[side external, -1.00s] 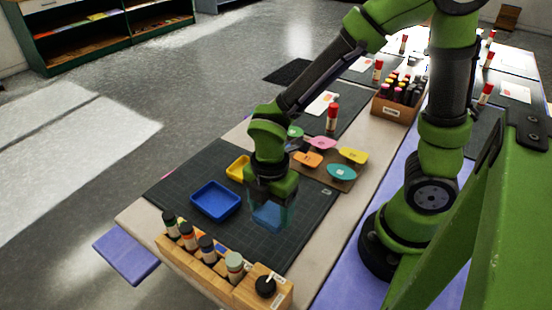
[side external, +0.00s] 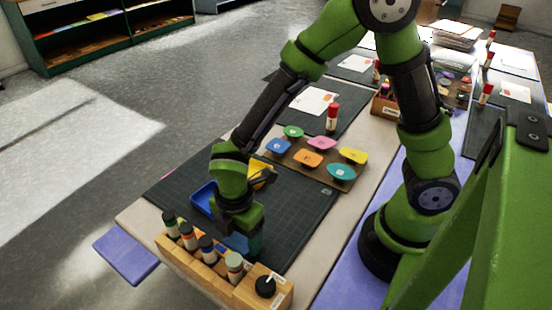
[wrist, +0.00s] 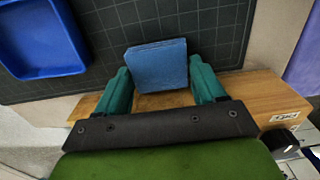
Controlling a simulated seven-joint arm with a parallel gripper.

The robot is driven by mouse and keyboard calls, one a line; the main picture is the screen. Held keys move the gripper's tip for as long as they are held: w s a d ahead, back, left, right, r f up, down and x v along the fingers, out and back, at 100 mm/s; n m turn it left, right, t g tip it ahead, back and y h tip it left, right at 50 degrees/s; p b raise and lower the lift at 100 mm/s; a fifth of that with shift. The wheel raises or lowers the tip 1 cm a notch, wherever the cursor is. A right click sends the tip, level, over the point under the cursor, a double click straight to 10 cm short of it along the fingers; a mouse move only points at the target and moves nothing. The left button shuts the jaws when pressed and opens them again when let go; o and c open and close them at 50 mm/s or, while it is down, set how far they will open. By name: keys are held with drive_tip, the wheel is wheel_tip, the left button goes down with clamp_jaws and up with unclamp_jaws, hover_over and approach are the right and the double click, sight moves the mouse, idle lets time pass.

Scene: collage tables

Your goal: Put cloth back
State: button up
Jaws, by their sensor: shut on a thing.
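A blue folded cloth (wrist: 158,66) sits between the two teal fingers of my gripper (wrist: 162,86) in the wrist view, held flat with its far edge free. In the side external view my gripper (side external: 243,246) is low over the near end of the dark mat, close behind the wooden rack (side external: 206,264). Only a bit of the cloth (side external: 235,243) shows there, partly hidden by my gripper. I cannot tell whether the cloth touches the mat or rack.
A blue tray (wrist: 42,38) lies left of the cloth on the dark gridded mat (side external: 290,215). Several bottles, including a pale-capped one (side external: 235,266), stand in the rack. A board of coloured dishes (side external: 312,160) lies behind. The mat's right part is clear.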

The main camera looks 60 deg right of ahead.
sight(241, 241)
drive_tip(key=shift+f, duration=0.2)
drive_tip(key=o, duration=1)
wheel_tip(241, 241, up, 12)
drive_tip(key=s+d+r+m+t, duration=0.1)
drive_tip(key=d+r+m+t, duration=0.1)
drive_tip(key=d+m, duration=0.3)
drive_tip(key=s+d+r+m+t+y, duration=0.1)
drive_tip(key=s+d+r+m+t, duration=0.1)
drive_tip(key=d+r+m, duration=0.3)
drive_tip(key=s+d+r+m+t+y, duration=0.1)
drive_tip(key=d+r+m+t, duration=0.2)
drive_tip(key=m, duration=0.9)
drive_tip(key=shift+s+d+r, duration=0.2)
drive_tip(key=shift+d+r, duration=0.05)
drive_tip(key=shift+d, duration=0.2)
drive_tip(key=shift+s+d+r, duration=0.15)
drive_tip(key=shift+d+r, duration=0.05)
drive_tip(key=shift+d, duration=0.25)
